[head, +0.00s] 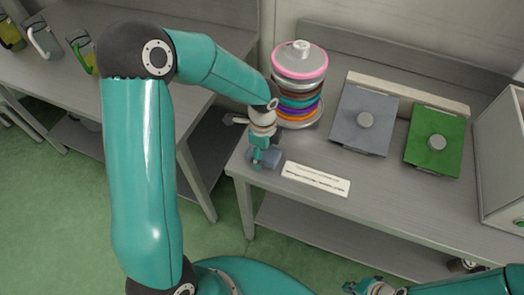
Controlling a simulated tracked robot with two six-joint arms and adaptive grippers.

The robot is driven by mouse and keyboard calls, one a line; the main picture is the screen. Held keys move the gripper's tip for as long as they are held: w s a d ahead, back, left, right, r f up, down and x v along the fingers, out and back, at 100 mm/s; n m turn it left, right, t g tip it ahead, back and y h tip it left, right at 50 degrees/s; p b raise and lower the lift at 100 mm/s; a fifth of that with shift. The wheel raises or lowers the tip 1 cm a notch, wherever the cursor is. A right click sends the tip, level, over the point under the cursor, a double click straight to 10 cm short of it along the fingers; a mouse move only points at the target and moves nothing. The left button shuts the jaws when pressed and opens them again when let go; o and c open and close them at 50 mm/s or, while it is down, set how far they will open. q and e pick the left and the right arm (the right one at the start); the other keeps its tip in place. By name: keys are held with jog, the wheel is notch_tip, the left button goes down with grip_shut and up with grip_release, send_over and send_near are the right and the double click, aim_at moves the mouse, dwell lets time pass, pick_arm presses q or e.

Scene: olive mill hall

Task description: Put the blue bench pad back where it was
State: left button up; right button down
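A white label strip (317,179) lies right of the pad. Behind stands a stack of coloured discs (300,85). A grey plate with a knob (352,130) and a green plate with a knob (421,155) are further right.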

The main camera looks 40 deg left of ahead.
pick_arm(q)
jog(key=shift+o, duration=0.4)
jog(key=shift+r, duration=0.15)
jog(key=shift+r, duration=0.25)
notch_tip(320, 180, up, 12)
jog(key=shift+f, duration=0.25)
